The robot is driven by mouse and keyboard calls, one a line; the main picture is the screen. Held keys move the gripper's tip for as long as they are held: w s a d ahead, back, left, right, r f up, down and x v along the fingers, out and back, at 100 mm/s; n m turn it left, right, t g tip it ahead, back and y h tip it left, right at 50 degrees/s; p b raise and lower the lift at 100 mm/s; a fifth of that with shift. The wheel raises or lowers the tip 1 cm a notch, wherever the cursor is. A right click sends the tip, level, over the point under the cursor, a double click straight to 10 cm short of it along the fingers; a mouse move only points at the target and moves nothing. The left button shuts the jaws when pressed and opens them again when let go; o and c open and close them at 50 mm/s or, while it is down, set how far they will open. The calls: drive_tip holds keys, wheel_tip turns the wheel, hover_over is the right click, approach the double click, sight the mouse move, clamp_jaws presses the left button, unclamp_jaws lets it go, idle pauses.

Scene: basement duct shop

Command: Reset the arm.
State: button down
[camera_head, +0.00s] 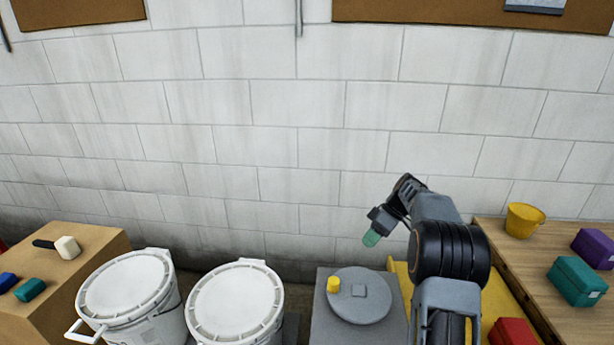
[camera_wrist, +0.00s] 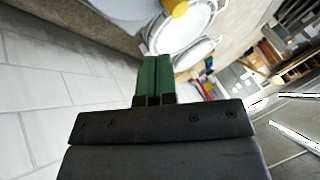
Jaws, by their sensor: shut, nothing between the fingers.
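My gripper (camera_head: 372,238) hangs at the end of my bent arm, in the air in front of the block wall in the head view. Its green fingers are shut together with nothing between them. In the wrist view my gripper (camera_wrist: 155,75) shows the same green fingers side by side, touching. The fingers point down and to the left in the head view, above and behind a grey round lid (camera_head: 372,308), apart from it.
A yellow cylinder (camera_head: 333,286) stands on the grey lid. Two white lidded buckets (camera_head: 124,288) (camera_head: 236,303) stand left of it. A cardboard box (camera_head: 95,245) holds a mallet (camera_head: 66,247). A wooden table (camera_head: 580,325) at right carries a yellow bucket (camera_head: 524,220), a teal box (camera_head: 577,281) and a purple box (camera_head: 594,248).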

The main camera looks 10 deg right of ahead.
wheel_tip(320, 180, down, 4)
drive_tip(key=s+m+h, duration=0.2)
drive_tip(key=s+m, duration=0.1)
drive_tip(key=m, duration=0.4)
drive_tip(key=s+a+r+m+t+h+p, duration=0.2)
drive_tip(key=s+a+r+p, duration=0.3)
drive_tip(key=s+r+p, duration=0.3)
drive_tip(key=s+a+r+m+t+h+p, duration=0.2)
drive_tip(key=s+r+p, duration=0.6)
drive_tip(key=s+r, duration=0.6)
drive_tip(key=a+r+t+h, duration=0.1)
drive_tip(key=a, duration=0.1)
drive_tip(key=shift+a+r+p, duration=0.15)
drive_tip(key=shift+a+p, duration=0.15)
drive_tip(key=shift+a, duration=0.05)
